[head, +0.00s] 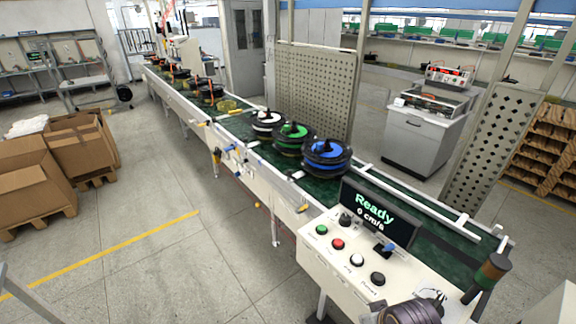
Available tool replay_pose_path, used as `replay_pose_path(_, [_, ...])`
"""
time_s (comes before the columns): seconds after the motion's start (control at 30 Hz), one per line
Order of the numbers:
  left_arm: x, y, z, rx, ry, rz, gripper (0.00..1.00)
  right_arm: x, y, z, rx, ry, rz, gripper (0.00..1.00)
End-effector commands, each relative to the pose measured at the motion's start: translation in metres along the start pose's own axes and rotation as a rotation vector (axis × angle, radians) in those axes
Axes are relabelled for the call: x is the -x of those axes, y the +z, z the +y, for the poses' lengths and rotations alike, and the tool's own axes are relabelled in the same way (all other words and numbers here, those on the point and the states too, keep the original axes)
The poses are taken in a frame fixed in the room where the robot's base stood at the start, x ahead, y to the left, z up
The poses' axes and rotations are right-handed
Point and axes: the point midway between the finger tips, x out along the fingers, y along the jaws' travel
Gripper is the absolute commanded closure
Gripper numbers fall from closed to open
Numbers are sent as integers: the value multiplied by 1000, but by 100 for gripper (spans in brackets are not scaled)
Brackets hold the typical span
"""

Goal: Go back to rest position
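Neither of my grippers can be made out in the head view. Three hub motors stand in a row on the green conveyor belt (372,190): one with a white top (267,120), one with a green top (294,132) and one with a blue top (326,152). A control panel (318,262) at the near end has several round buttons, including green and red ones. Its black display (376,212) reads "Ready" and "0 cm/s". A dark ribbed round part (411,312) shows at the bottom edge, cut off; I cannot tell what it is.
More dark parts (208,92) stand farther up the conveyor. A signal lamp (490,272) rises at the right of the panel. Cardboard boxes (82,145) stand on pallets at the left. A grey cabinet (420,142) stands behind the belt.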

Motion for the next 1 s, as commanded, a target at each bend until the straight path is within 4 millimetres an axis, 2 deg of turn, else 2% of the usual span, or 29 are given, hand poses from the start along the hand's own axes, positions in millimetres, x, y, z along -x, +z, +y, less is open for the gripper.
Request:
replay_pose_path(0.3, [0, 0, 0, 0, 0, 0, 60, 7, 24, 13, -16, 45, -49, 100])
replay_pose_path(0.77, [-3, 0, 0, 0, 0, 0, 60, -47, 30, 12, -13, 40, -62, 100])
replay_pose_path(0.87, [-4, 0, 0, 0, 0, 0, 60, -64, 34, 12, -13, 39, -68, 100])
replay_pose_path(1.0, [-6, 0, 0, 0, 0, 0, 60, -98, 43, 12, -12, 37, -80, 100])
